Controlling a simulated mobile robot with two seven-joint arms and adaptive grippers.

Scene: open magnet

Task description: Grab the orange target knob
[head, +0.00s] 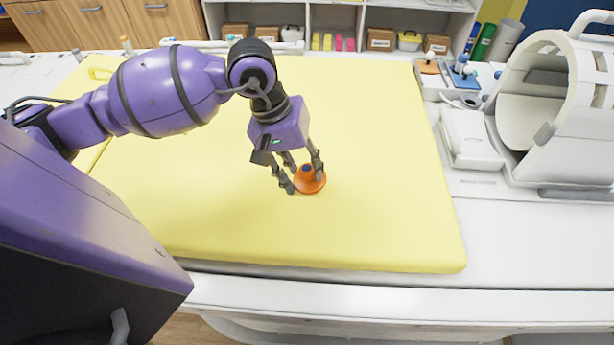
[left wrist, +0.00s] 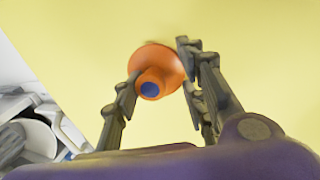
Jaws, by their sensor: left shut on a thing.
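The orange target knob (head: 311,184) has a round, wide base, a narrower neck and a dark blue top. It stands on the yellow pad (head: 390,220). My left gripper (head: 303,179) reaches down from the upper left and is shut on the knob, with fingers on either side of its neck. In the left wrist view the knob (left wrist: 158,62) sits between the fingers (left wrist: 155,82), its blue end facing the camera. My right gripper is not in view.
A small tray with another orange piece (head: 428,67) and a blue piece (head: 465,75) stands right of the pad. A white scanner-like machine (head: 560,110) is at the far right. Shelves (head: 335,20) with boxes stand behind. The pad around the knob is clear.

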